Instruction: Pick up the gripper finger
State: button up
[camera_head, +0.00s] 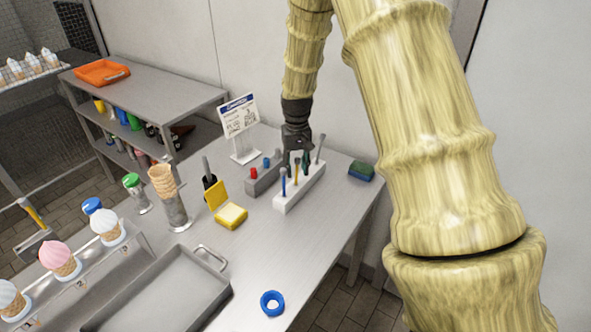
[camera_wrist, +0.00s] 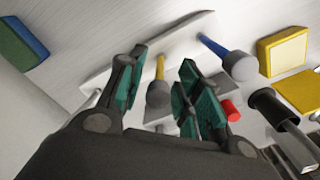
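A white rack (camera_head: 312,188) stands on the steel table and holds several upright tools; the rack also shows in the wrist view (camera_wrist: 103,80). One tool has a yellow shaft and grey end (camera_wrist: 158,93), another a blue shaft and rounded grey end (camera_wrist: 238,65). I cannot tell for certain which is the gripper finger. My gripper (camera_head: 297,160) is directly over the rack, pointing down. In the wrist view, my gripper (camera_wrist: 163,62) is open, its teal-padded fingers on either side of the yellow-shafted tool with visible gaps. Parts of the tools are hidden behind my gripper in the head view.
A grey block (camera_head: 261,181) with red and blue pieces stands left of the rack. A green-and-blue sponge (camera_head: 361,171) lies to its right. A sign (camera_head: 239,118), a yellow box (camera_head: 230,215), cones (camera_head: 163,180) and a steel tray (camera_head: 165,295) stand further left.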

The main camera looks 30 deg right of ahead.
aim_at(296, 176)
jog(key=shift+w+f, duration=0.15)
jog(key=shift+f, duration=0.55)
jog(key=shift+w+f, duration=0.15)
jog(key=shift+f, duration=0.55)
jog(key=shift+s+r, duration=0.25)
grip_shut()
